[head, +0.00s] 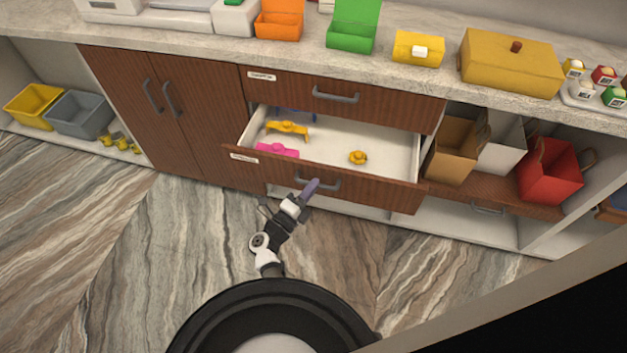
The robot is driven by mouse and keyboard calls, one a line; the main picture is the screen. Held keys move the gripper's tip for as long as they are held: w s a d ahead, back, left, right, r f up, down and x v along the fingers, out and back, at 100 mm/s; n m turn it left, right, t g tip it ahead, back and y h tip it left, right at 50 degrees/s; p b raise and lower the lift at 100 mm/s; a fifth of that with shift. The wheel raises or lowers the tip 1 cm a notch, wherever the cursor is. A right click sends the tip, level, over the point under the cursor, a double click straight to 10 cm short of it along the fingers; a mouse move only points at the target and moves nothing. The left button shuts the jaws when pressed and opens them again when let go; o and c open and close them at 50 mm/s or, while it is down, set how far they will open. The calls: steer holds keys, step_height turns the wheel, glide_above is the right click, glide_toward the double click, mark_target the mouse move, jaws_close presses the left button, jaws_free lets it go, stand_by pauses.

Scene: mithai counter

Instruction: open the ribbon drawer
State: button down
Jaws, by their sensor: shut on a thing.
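The lower wooden drawer (380,188) in the middle of the counter front stands pulled out, showing its pale inside. A white label sits at its front's left end, too small to read. Inside lie a pink bow-like item, two yellow-orange items and a blue one, partly hidden at the back. My gripper (312,187) is at the front of this drawer, shut on its grey bar handle (331,187). The fingers hide part of the handle.
A closed drawer (345,100) with its own handle is above. A double-door cupboard (165,105) is at left. Open shelves at right hold a brown bag (452,150) and a red bag (548,172). Boxes, including a yellow lidded one (510,65), stand on the counter. The marbled floor in front is clear.

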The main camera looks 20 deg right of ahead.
steer(key=shift+s+a+p, duration=0.2)
steer(key=shift+s+a, duration=0.4)
steer(key=shift+s, duration=0.3)
steer(key=shift+s+a+p, duration=0.2)
steer(key=shift+s+a, duration=0.4)
steer(key=shift+s, duration=0.3)
steer(key=c, duration=1.5)
jaws_free()
steer(key=shift+o, duration=0.2)
steer(key=b+v, duration=0.2)
steer(key=v, duration=0.5)
steer(key=shift+a, duration=0.2)
steer(key=shift+s, duration=0.15)
